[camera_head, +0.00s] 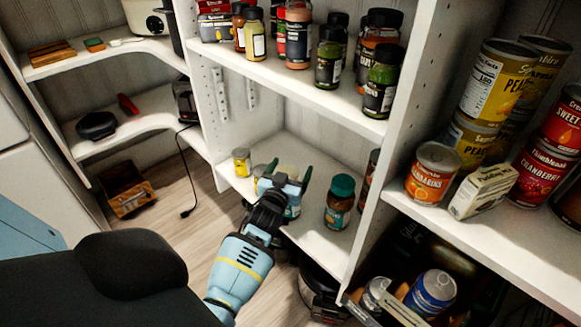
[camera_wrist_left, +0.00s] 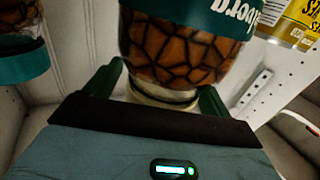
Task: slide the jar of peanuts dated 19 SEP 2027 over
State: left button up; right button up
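My left gripper (camera_head: 287,180) reaches into the lower shelf. Its two green fingers stand on either side of a pale-lidded jar of nuts (camera_head: 293,211) with a teal label. In the left wrist view, which is upside down, this jar (camera_wrist_left: 175,55) shows brown nuts, and the gripper (camera_wrist_left: 160,95) straddles its lid with the fingers spread; firm contact does not show. A second jar, with a teal lid (camera_head: 341,201), stands to the right on the same shelf; it also shows in the left wrist view (camera_wrist_left: 20,62). No date is readable. My right gripper is out of view.
A yellow can (camera_head: 242,163) stands left of the gripper. Another jar (camera_head: 369,180) is partly hidden by the upright at right. The shelf above holds several jars. Bare shelf (camera_head: 318,228) lies in front of and between the jars.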

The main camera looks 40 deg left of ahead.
pick_arm(q)
jog(key=shift+s+d, duration=0.25)
jog(key=shift+s, duration=0.2)
jog(key=p+v, duration=0.1)
jog(key=v, duration=0.6)
jog(key=shift+p, duration=0.35)
jog(key=shift+a, duration=0.15)
